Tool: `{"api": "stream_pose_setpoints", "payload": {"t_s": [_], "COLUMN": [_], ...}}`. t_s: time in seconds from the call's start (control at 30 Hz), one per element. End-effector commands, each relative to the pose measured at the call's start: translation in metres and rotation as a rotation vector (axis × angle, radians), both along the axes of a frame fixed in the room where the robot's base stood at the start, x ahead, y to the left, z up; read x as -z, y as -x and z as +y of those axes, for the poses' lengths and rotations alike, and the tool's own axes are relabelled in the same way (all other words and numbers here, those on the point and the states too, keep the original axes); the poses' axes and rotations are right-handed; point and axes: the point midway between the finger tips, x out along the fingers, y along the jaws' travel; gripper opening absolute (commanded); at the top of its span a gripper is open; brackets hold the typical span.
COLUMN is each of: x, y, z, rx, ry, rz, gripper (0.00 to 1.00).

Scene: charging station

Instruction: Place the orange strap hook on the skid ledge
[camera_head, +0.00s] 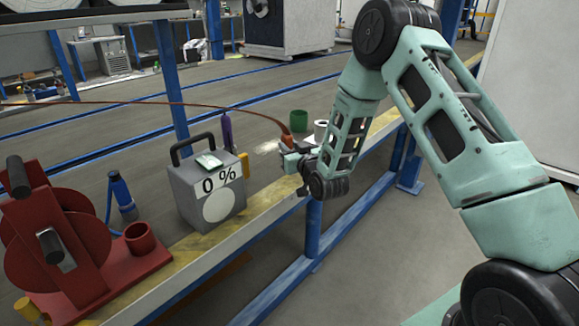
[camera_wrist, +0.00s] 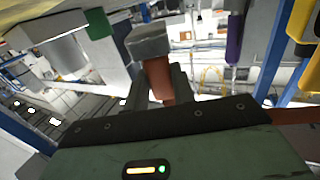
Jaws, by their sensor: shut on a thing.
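The orange strap hook (camera_head: 287,140) is at my gripper (camera_head: 292,151), out over the bench, with its brown-orange strap running off to the left. In the wrist view the orange body (camera_wrist: 159,80) of the hook sits between my two dark fingers (camera_wrist: 160,92), with a grey block-like end (camera_wrist: 149,40) beyond them. My gripper is shut on it. A long ledge with a worn yellow top (camera_head: 265,203) runs along the blue frame below my gripper. I cannot tell whether this is the skid ledge, or whether the hook touches anything.
A red reel (camera_head: 65,240) is at the far left, with a blue bottle (camera_head: 121,193) nearby. A green cup (camera_head: 298,121) and a white roll (camera_head: 320,130) are close behind my gripper. Purple (camera_head: 227,130) and yellow (camera_head: 244,165) items stand beside the box.

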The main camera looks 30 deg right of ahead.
Motion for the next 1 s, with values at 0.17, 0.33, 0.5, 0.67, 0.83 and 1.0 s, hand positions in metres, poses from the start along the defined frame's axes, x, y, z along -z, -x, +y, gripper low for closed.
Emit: {"api": "stream_pose_setpoints", "payload": {"t_s": [0.17, 0.33, 0.5, 0.67, 0.83, 1.0], "x": [0.014, 0.039, 0.045, 0.045, 0.045, 0.044], "y": [0.0, 0.0, 0.0, 0.0, 0.0, 0.001], "z": [0.0, 0.0, 0.0, 0.0, 0.0, 0.0], "rx": [0.0, -0.001, -0.001, -0.001, -0.001, -0.001], "ry": [0.0, -0.001, 0.0, 0.0, 0.0, 0.0], "rz": [-0.003, 0.0, -0.003, -0.001, -0.001, -0.001], "gripper": [0.0, 0.0, 0.0, 0.39, 0.47, 0.47]}}
